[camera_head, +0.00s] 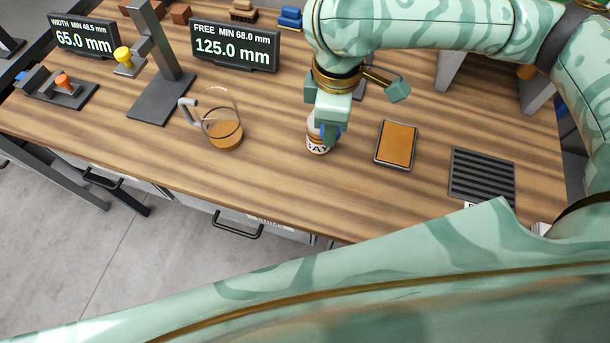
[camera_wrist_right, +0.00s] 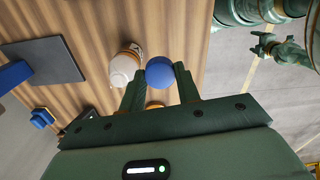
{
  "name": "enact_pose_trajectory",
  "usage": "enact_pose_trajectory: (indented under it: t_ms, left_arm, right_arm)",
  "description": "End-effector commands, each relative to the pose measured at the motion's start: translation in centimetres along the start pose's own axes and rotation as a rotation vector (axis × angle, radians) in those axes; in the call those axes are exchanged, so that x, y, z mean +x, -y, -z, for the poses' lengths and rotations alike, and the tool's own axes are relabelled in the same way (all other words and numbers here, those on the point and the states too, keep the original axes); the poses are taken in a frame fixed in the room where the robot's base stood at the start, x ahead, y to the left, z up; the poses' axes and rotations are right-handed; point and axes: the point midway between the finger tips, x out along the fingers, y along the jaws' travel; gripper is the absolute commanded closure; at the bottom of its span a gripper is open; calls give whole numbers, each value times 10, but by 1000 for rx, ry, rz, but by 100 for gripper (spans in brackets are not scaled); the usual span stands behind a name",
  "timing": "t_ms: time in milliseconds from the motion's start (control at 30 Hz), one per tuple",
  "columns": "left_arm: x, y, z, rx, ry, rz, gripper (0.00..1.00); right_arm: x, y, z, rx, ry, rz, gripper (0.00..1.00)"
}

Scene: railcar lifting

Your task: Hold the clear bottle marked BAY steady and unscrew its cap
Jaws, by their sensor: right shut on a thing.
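The bottle marked BAY (camera_head: 318,148) stands on the wooden table in the head view, its upper part largely hidden by my right gripper (camera_head: 326,128). In the right wrist view the bottle's whitish body (camera_wrist_right: 122,70) shows just left of the fingers. My right gripper (camera_wrist_right: 160,76) is shut on a blue round piece (camera_wrist_right: 159,71), which looks like a cap. A little of that blue also shows by the bottle in the head view. I cannot tell whether the blue piece still touches the bottle. My left gripper is out of view.
A glass jug (camera_head: 222,128) with amber liquid stands left of the bottle. An orange-topped tray (camera_head: 395,145) and a dark slatted mat (camera_head: 482,176) lie to the right. A grey stand (camera_head: 165,85) and two number signs are farther left. Bare wood lies between jug and bottle.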

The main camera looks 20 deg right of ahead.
Motion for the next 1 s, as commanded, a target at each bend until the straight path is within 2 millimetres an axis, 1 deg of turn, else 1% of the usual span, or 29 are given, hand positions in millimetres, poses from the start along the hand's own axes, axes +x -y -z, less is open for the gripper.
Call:
enact_pose_trajectory:
  t_ms: [33,67,100,167,200,267,300,367,400,500,600,633,700,767,867,1000]
  left_arm:
    - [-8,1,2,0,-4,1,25]
    - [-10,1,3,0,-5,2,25]
    - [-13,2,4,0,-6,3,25]
    - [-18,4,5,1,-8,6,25]
    - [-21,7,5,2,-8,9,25]
    - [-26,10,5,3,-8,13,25]
    - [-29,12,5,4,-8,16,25]
    - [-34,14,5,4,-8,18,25]
    - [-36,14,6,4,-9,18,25]
    - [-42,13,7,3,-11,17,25]
    - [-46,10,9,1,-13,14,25]
    - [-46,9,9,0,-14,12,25]
    - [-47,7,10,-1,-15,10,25]
    - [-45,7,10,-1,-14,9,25]
    - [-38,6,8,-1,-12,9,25]
    - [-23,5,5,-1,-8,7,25]
  right_arm:
    - [2,14,6,-174,-1,3,95]
    - [6,21,10,-287,-1,1,95]
    - [10,31,14,-436,-1,1,95]
    - [16,47,21,-661,-2,-1,95]
    - [20,57,25,-813,-3,-2,95]
    - [25,74,31,-1042,-3,-2,95]
    - [28,86,35,-1192,-4,-4,95]
    - [31,102,40,-1408,-4,-6,95]
    - [33,113,43,-1545,-4,-6,95]
    - [37,137,49,-1844,-3,-8,95]
    - [39,156,53,-2069,-2,-8,95]
    - [40,160,54,-2119,-2,-9,95]
    - [42,165,55,-2203,0,-9,95]
    - [46,162,55,-2238,1,-8,95]
    - [57,144,51,-2250,1,-3,95]
    - [78,104,45,-2244,0,-3,95]
